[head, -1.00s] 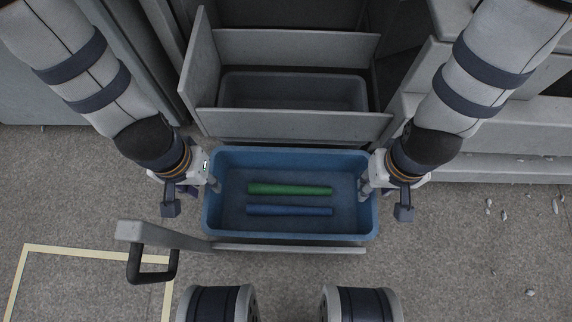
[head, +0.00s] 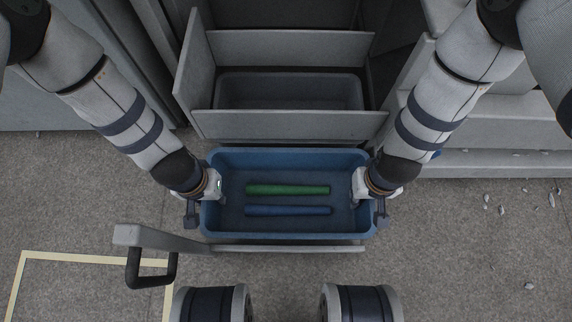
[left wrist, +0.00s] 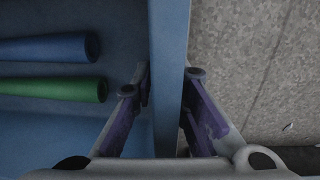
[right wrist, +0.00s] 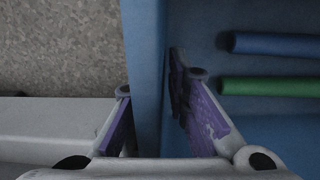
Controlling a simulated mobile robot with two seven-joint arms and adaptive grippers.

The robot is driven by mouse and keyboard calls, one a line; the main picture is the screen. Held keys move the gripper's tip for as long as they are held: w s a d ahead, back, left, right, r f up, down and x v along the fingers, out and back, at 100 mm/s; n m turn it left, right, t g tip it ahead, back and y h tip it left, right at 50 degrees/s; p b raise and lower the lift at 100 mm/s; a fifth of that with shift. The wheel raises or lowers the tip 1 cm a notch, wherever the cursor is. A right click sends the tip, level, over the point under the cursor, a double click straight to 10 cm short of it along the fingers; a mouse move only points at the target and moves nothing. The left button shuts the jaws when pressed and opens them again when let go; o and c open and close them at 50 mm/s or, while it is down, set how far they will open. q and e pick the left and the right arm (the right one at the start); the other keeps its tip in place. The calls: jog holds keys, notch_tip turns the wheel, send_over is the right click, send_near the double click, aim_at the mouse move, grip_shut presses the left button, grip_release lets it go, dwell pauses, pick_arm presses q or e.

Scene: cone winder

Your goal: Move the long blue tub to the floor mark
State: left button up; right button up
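The long blue tub (head: 290,226) stands level in front of the grey machine, with a green rod (head: 288,189) and a blue rod (head: 288,211) lying inside. My left gripper (head: 214,188) is at its left end wall, with one finger inside and one outside. In the left wrist view (left wrist: 168,80) both fingers lie close against this wall, shut on it. My right gripper (head: 362,188) straddles the right end wall the same way. In the right wrist view (right wrist: 150,75) its fingers also lie close against the wall. The floor mark (head: 95,257) is a pale yellow outline at lower left, partly out of frame.
A grey panel with a black handle (head: 151,268) runs along the tub's near side. A grey open compartment (head: 288,92) stands behind the tub. Small pale scraps (head: 502,208) lie on the floor at right. The floor left of the tub is open.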

pick_arm(q)
grip_shut()
pick_arm(e)
grip_shut()
pick_arm(q)
jog(key=shift+r, duration=0.1)
pick_arm(e)
jog(key=shift+r, duration=0.1)
